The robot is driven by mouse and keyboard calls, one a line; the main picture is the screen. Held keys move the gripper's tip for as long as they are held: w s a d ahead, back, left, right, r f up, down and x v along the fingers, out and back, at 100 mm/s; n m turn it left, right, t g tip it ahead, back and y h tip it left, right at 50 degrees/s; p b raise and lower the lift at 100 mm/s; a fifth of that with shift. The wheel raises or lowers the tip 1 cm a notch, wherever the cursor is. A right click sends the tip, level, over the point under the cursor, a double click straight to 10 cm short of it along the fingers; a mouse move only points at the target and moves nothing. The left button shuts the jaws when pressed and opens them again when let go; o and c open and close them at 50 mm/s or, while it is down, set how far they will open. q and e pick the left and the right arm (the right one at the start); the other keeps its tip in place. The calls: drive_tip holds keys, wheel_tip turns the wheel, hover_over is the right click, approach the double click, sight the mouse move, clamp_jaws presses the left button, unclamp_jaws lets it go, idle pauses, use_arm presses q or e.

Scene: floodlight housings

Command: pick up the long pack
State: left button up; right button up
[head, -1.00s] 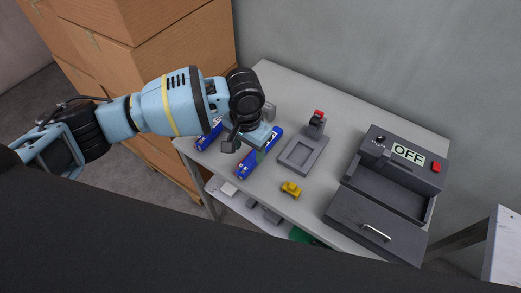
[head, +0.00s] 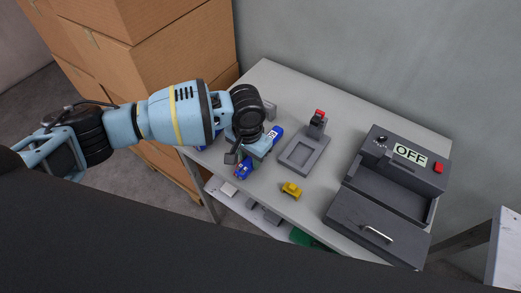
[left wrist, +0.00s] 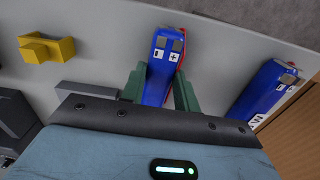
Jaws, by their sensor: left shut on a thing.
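The long pack (head: 243,171) is a blue block with a red side and plus and minus marks on its end. In the head view its two ends show on either side of my left gripper (head: 256,157), at the table's left part. In the left wrist view the pack (left wrist: 158,85) sits between the two green fingers of my left gripper (left wrist: 160,90), which is shut on it. I cannot tell whether it touches the table. A second blue pack (left wrist: 268,88) lies beside it, mostly hidden behind my arm in the head view. My right gripper is out of view.
A yellow part (head: 291,190) lies near the table's front edge. A grey fixture with a red top (head: 304,151) stands right of the gripper. A dark box marked OFF (head: 409,165) with a handled front panel fills the right. Stacked cartons (head: 150,60) stand at left.

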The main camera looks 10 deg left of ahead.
use_arm(q)
drive_tip(key=shift+r, duration=0.1)
